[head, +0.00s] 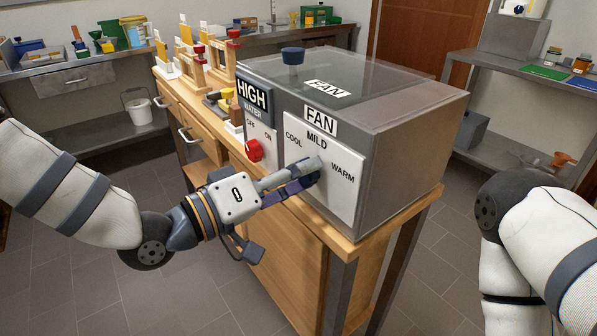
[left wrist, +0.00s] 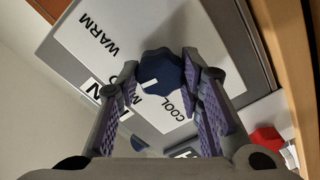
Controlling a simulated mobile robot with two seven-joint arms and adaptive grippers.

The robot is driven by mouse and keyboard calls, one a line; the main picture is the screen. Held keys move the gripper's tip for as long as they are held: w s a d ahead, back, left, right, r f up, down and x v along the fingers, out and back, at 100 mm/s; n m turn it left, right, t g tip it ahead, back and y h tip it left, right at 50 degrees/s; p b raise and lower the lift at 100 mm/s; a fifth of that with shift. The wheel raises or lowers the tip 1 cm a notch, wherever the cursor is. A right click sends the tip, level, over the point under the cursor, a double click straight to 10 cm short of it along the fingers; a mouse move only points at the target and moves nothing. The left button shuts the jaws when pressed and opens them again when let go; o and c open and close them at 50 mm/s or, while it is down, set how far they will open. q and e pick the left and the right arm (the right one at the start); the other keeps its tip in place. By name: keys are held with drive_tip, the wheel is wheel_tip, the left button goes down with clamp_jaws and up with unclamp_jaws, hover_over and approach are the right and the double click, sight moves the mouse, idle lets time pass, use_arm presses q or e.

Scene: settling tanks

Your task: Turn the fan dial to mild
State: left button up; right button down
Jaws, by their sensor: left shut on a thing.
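The fan dial (left wrist: 163,70) is a dark blue knob with a white mark, in the left wrist view. The mark points down and left in that view, between the COOL (left wrist: 180,105) and WARM (left wrist: 97,35) labels. The MILD label is mostly hidden there behind a finger, so I cannot tell whether the mark lines up with it. In the head view the white fan panel (head: 345,197) shows COOL, MILD and WARM. My left gripper (head: 312,174) is shut on the dial and mostly hides it there; its fingers also show in the left wrist view (left wrist: 160,76). My right gripper is out of view.
The grey fan box (head: 410,150) stands on a wooden bench. A red water knob (head: 254,150) is just left of my left gripper. Wooden stands (head: 190,60) fill the bench behind.

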use_arm(q)
drive_tip(key=shift+n, duration=1.1)
drive_tip(key=o, duration=1.2)
drive_tip(key=shift+c, duration=0.2)
drive_tip(key=v, duration=1.2)
drive_tip(key=shift+f, duration=0.1)
